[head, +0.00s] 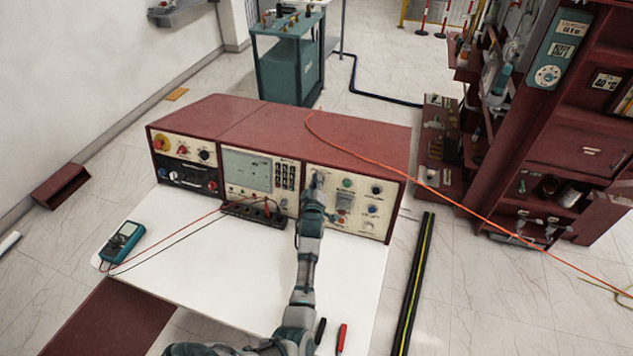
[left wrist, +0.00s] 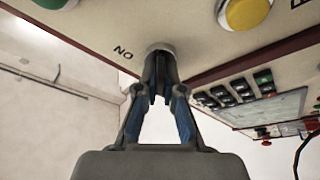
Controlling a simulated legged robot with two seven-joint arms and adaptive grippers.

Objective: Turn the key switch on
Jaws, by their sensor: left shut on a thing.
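The control panel (head: 357,210) is the cream right-hand section of the red console. My left arm reaches up to its upper left part, and the left gripper (head: 315,183) covers the key switch there. In the left wrist view the fingers of my left gripper (left wrist: 161,78) are closed together at the key switch, whose round pale collar (left wrist: 161,47) shows just above the fingertips. The key itself is hidden between the fingers, so its angle cannot be told. An upside-down "ON" label (left wrist: 123,53) is printed beside the collar. My right gripper is not in view.
A yellow button (left wrist: 246,12) and a green button (left wrist: 54,3) sit near the switch in the left wrist view. A black terminal strip (head: 252,213) with leads lies left of my arm. A teal multimeter (head: 122,242) lies on the white tabletop (head: 190,270).

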